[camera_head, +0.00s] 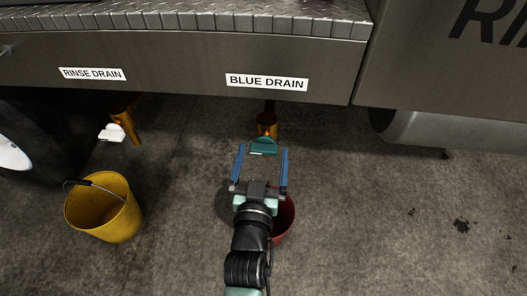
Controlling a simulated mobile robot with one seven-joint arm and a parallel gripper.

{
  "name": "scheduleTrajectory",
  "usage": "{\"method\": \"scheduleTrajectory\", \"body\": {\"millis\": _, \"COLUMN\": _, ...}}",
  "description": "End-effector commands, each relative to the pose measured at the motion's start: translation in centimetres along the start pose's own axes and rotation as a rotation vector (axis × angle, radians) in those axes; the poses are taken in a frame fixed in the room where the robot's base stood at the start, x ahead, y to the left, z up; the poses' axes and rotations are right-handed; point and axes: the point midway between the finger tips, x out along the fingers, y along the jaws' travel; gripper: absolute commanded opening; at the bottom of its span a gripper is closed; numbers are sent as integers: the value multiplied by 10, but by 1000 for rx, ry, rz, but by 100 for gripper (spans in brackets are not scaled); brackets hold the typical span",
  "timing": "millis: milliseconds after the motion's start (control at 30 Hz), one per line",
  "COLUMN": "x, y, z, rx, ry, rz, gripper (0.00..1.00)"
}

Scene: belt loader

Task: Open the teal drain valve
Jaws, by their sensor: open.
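The teal drain valve handle (263,145) sits below the "BLUE DRAIN" label (267,82), on a brass-coloured drain fitting (267,125) under the vehicle's edge. My gripper (262,153) is open, its two blue fingers spread and pointing toward the handle. The fingertips appear on either side of the teal handle or just short of it; depth and contact are hard to judge. No object shows between the fingers lower down.
A red bucket (284,219) stands on the floor, partly hidden behind my arm. A yellow bucket (104,208) stands left, near a second brass drain (127,122) with a white handle (111,133) under the "RINSE DRAIN" label (93,74).

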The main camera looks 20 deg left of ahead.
Motion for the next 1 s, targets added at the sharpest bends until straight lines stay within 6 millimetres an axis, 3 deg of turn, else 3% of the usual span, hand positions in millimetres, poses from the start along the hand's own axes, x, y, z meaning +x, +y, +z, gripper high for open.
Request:
{"method": "scheduleTrajectory", "body": {"millis": 200, "x": 19, "y": 0, "z": 0, "rx": 0, "ry": 1, "rz": -1, "gripper": 100}}
{"method": "scheduleTrajectory", "body": {"millis": 567, "x": 22, "y": 0, "z": 0, "rx": 0, "ry": 0, "rz": 0, "gripper": 98}}
{"method": "scheduleTrajectory", "body": {"millis": 1000, "x": 21, "y": 0, "z": 0, "rx": 0, "ry": 0, "rz": 0, "gripper": 19}}
